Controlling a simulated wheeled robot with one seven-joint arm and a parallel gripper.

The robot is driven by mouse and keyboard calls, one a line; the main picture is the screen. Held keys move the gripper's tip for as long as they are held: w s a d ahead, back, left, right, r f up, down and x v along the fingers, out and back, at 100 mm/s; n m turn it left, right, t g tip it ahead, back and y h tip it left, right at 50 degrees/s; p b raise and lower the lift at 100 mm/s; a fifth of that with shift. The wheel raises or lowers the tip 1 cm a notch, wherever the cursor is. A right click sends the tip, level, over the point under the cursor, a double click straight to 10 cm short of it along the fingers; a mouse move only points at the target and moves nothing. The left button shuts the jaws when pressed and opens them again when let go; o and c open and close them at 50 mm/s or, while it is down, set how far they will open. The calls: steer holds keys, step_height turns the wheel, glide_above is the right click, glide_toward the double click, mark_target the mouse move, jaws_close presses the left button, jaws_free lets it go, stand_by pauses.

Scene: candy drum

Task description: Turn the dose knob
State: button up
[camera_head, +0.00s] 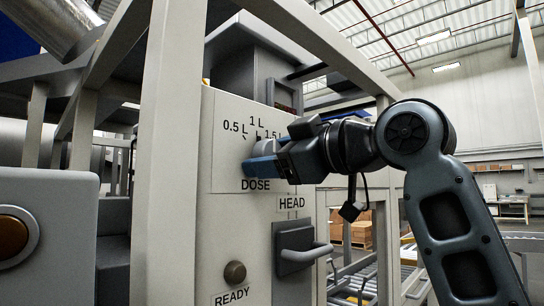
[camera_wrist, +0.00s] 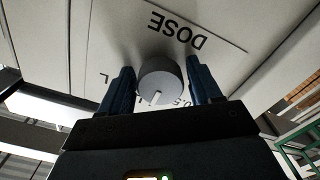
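The dose knob (camera_wrist: 161,80) is a round grey knob with a white pointer line on its face. It sits on the pale panel (camera_head: 226,170) above the word DOSE. In the wrist view it lies between the two blue fingers of my gripper (camera_wrist: 161,88), one on each side. The fingers are very close to the knob's sides; I cannot tell if they press on it. In the wrist view the pointer runs downward, slightly left. In the head view my gripper (camera_head: 264,157) hides most of the knob. The marks 0.5 L, 1 L and 1.5 L show above it.
Below right on the panel is a HEAD handle (camera_head: 297,248). A round READY button (camera_head: 235,272) sits lower left. A grey frame post (camera_head: 170,160) stands left of the panel. An amber button box (camera_head: 45,235) is at the far left.

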steer(key=shift+o, duration=0.9)
steer(key=b+v, duration=0.1)
steer(key=v, duration=0.6)
steer(key=shift+s+d, duration=0.25)
steer(key=shift+d, duration=0.05)
